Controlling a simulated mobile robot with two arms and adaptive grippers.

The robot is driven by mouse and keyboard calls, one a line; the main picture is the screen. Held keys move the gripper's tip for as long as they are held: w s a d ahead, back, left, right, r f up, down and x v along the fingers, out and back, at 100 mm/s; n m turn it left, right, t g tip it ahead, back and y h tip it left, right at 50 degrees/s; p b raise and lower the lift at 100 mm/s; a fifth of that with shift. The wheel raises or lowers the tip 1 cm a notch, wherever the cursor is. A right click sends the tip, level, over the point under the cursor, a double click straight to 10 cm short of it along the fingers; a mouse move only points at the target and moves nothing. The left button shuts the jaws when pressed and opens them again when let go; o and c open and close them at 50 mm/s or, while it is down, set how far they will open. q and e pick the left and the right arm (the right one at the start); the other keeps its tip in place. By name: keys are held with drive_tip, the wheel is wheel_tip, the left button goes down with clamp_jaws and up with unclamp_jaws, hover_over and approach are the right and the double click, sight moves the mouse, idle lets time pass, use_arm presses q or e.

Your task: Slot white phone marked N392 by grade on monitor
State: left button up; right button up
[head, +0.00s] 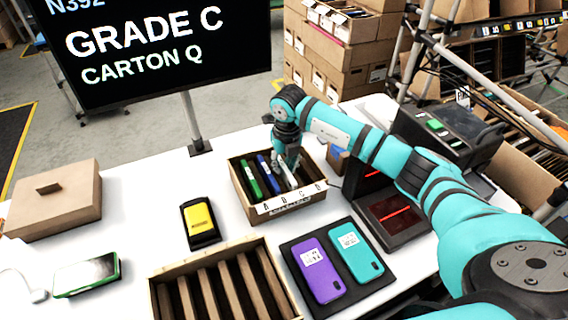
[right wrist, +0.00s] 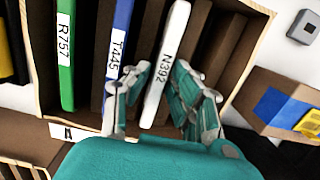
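The white phone marked N392 (right wrist: 162,65) stands on edge in a slot of the tilted carton (right wrist: 258,50), right of a blue phone marked T445 (right wrist: 118,45) and a green phone marked R757 (right wrist: 66,50). My right gripper (right wrist: 160,78) has its fingers on either side of the white phone; a narrow gap shows at the left finger, so it looks open. In the head view the right gripper (head: 288,172) reaches down into the carton (head: 240,195), whose front strip reads A B C D. The monitor (head: 150,45) reads N392, GRADE C, CARTON Q. My left gripper is not in view.
A slotted empty wooden carton (head: 157,290) stands in front. Purple (head: 318,270) and teal (head: 353,250) phones lie on a dark mat. A yellow-and-black device (head: 200,222), a green-edged phone (head: 87,274) and a lidded box (head: 55,205) lie left. A red-lit scanner (head: 395,212) stands right.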

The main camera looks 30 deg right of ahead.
drive_tip(key=o, duration=0.3)
wheel_tip(320, 180, up, 12)
drive_tip(key=s, duration=0.1)
drive_tip(key=shift+s, duration=0.25)
idle(0.3)
wheel_tip(320, 180, up, 7)
drive_tip(key=p, duration=0.4)
drive_tip(key=shift+f, duration=0.1)
idle(0.5)
